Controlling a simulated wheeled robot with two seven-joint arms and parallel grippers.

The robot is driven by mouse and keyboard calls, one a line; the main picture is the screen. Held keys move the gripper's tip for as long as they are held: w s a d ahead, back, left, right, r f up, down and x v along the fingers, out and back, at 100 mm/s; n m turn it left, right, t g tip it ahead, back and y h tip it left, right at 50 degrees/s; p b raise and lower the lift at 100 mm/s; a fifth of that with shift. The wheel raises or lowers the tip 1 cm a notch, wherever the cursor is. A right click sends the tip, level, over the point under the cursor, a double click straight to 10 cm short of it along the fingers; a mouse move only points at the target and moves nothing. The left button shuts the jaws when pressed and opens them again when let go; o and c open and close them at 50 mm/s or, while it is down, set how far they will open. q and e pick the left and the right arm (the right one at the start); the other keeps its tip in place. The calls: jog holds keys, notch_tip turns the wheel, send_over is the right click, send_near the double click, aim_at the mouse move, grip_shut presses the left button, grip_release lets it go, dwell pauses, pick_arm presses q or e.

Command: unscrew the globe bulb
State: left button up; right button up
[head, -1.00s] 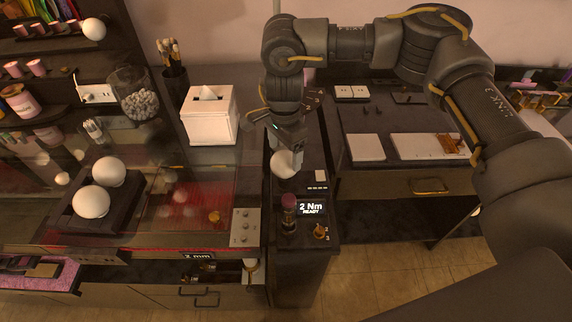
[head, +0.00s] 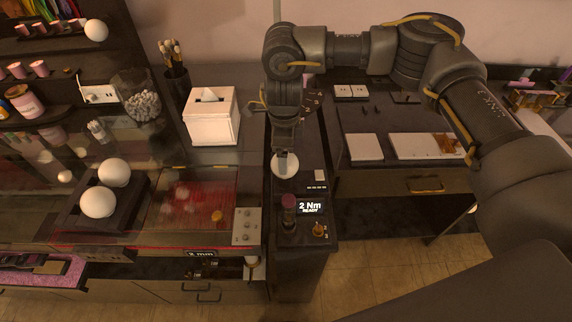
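A white globe bulb (head: 285,168) sits on the narrow dark stand, directly below my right gripper (head: 285,147). The gripper points down at the bulb's top and hides part of it; its fingers are too dark and small to tell whether they are apart or touching the bulb. Two more white globes, a rear one (head: 114,172) and a front one (head: 98,202), rest in a dark tray (head: 72,214) at the left. Another white globe (head: 97,31) is on the dark frame at upper left. My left gripper is not in view.
A white tissue box (head: 211,117) and a glass jar of pale balls (head: 143,100) stand to the left. A glass-topped red compartment (head: 190,200) lies between tray and stand.

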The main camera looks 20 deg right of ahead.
jog(key=shift+m, duration=0.6)
jog(key=shift+r+m+p, duration=0.15)
jog(key=shift+m+p, duration=0.45)
jog(key=shift+m, duration=0.4)
jog(key=shift+m+p, duration=0.4)
jog(key=shift+m, duration=0.9)
jog(key=shift+m+p, duration=0.8)
jog(key=shift+m, duration=0.4)
jog(key=shift+m+p, duration=0.35)
jog(key=shift+m, duration=0.75)
